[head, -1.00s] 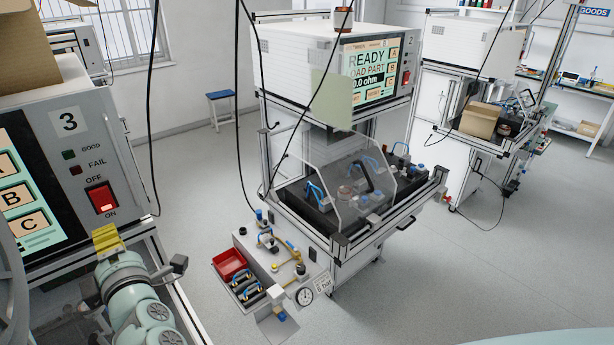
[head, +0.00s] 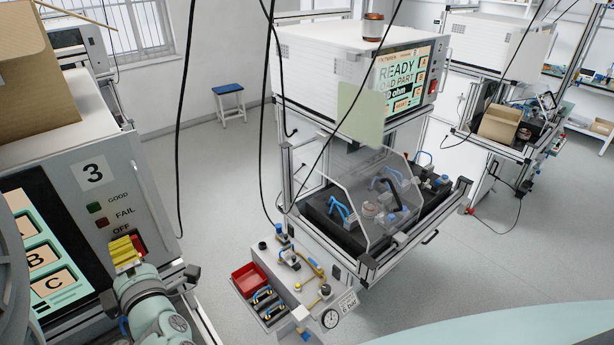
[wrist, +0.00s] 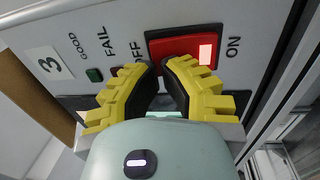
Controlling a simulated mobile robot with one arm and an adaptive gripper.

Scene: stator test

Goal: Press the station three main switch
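The station three main switch is a red rocker (wrist: 180,47) in a black frame on the grey panel, between the OFF and ON labels. A lit patch shows at its ON end. In the head view only a red part of the switch (head: 140,243) shows behind my gripper (head: 124,250). In the wrist view my gripper (wrist: 161,66) has its yellow fingers with black pads nearly together and nothing between them. The fingertips overlap the OFF-side lower corner of the switch. I cannot tell whether they touch it.
The station three panel carries a "3" label (head: 93,173), a green GOOD lamp (head: 95,208) and a red FAIL lamp (head: 102,222). A cardboard box (head: 35,85) sits on top. A black cable (head: 183,130) hangs to the right. Another test station (head: 330,65) stands beyond, across open floor.

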